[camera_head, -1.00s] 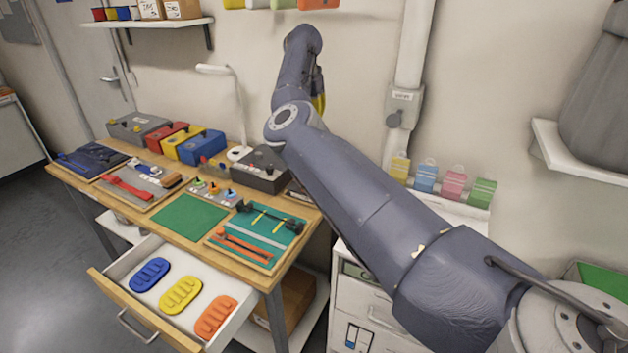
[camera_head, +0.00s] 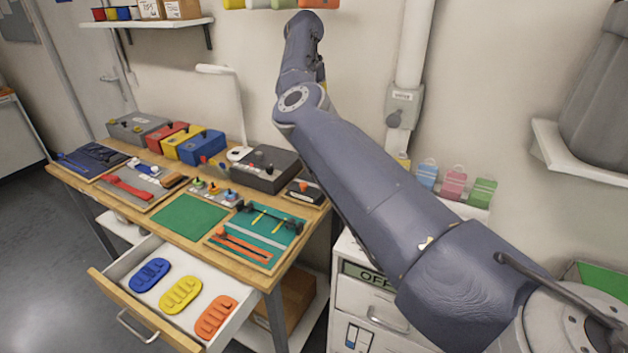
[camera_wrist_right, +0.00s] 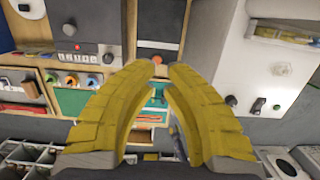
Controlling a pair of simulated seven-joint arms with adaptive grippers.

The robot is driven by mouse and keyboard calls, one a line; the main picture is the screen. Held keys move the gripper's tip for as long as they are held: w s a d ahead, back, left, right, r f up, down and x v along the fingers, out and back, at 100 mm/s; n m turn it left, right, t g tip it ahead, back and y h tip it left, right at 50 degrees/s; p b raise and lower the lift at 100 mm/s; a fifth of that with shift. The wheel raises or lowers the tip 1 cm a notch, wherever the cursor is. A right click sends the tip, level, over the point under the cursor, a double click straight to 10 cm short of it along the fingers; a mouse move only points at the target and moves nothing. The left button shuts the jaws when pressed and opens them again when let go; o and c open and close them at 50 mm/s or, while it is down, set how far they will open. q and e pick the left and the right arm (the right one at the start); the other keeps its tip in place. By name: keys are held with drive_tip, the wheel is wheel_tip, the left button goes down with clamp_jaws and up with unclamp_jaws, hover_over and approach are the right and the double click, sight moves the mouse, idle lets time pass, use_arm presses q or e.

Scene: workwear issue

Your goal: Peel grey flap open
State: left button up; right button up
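No part is plainly marked as the grey flap. Grey pieces show on a tray with a red strap (camera_head: 128,187) and as a grey strip (camera_head: 257,234) on the teal board (camera_head: 283,233); I cannot tell which is the flap. My right arm reaches up over the bench from the right, and hides most of its gripper in the head view. In the right wrist view its yellow fingers (camera_wrist_right: 167,68) stand slightly apart with nothing seen between them, above the bench. My left gripper is not in view.
The wooden bench carries a green mat (camera_head: 189,217), coloured boxes (camera_head: 201,146), a dark box (camera_head: 266,168) and a small dark unit with an orange knob (camera_head: 306,191). An open drawer (camera_head: 112,272) holds blue, yellow and orange pads. A lamp stands behind.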

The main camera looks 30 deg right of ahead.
drive_tip(key=shift+d+r, duration=0.1)
drive_tip(key=shift+r, duration=0.15)
drive_tip(key=shift+w+d+r, duration=0.1)
drive_tip(key=shift+d+r, duration=0.05)
drive_tip(key=shift+r, duration=0.55)
drive_tip(key=shift+w+d+r, duration=0.1)
drive_tip(key=shift+r, duration=0.55)
drive_tip(key=shift+d+r, duration=0.1)
